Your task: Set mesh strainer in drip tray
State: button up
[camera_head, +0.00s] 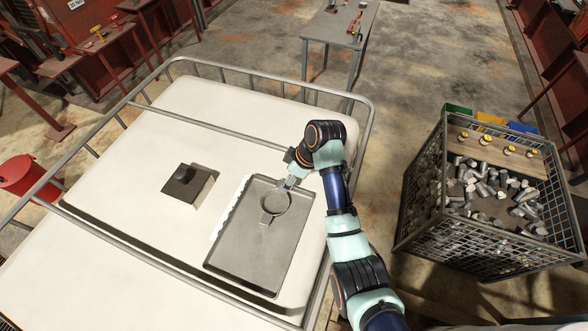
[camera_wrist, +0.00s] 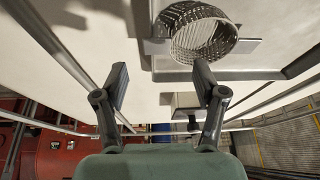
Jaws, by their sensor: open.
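The mesh strainer (camera_head: 265,207) is a round grey mesh ring with flat tabs. In the head view it appears within the outline of the grey rectangular drip tray (camera_head: 252,250), towards its far end. In the wrist view the strainer (camera_wrist: 188,14) is at the top, right of centre, its mesh wall and a side tab visible. My gripper (camera_head: 287,186) is just beyond the strainer. In the wrist view the two fingers of my gripper (camera_wrist: 160,80) are spread with nothing between them. Whether the strainer rests flat on the tray floor is unclear.
A dark block on a pale base (camera_head: 187,183) stands left of the tray on the white bed (camera_head: 125,165). A metal rail (camera_head: 240,134) runs around the bed. A wire crate of metal parts (camera_head: 478,200) stands right. The bed's left part is clear.

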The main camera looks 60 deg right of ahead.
jog(key=v, duration=0.6)
jog(key=shift+r, duration=0.35)
jog(key=shift+s, duration=0.1)
jog(key=w+a+r+m+t+h, duration=0.15)
jog(key=w+a, duration=0.25)
jog(key=a, duration=0.8)
jog(key=w+a+r+t+h, duration=0.1)
jog(key=w+a+r+t, duration=0.15)
jog(key=a, duration=0.95)
jog(key=s+a+r+m+t, duration=0.1)
jog(key=s+a+r+t, duration=0.1)
jog(key=a, duration=0.4)
jog(key=s+a+r+m+t+y, duration=0.1)
jog(key=s+a+r+t, duration=0.1)
jog(key=a, duration=0.4)
notch_tip(320, 180, up, 3)
jog(key=shift+s+a+f, duration=0.1)
jog(key=shift+s+a, duration=0.1)
jog(key=shift+s, duration=0.35)
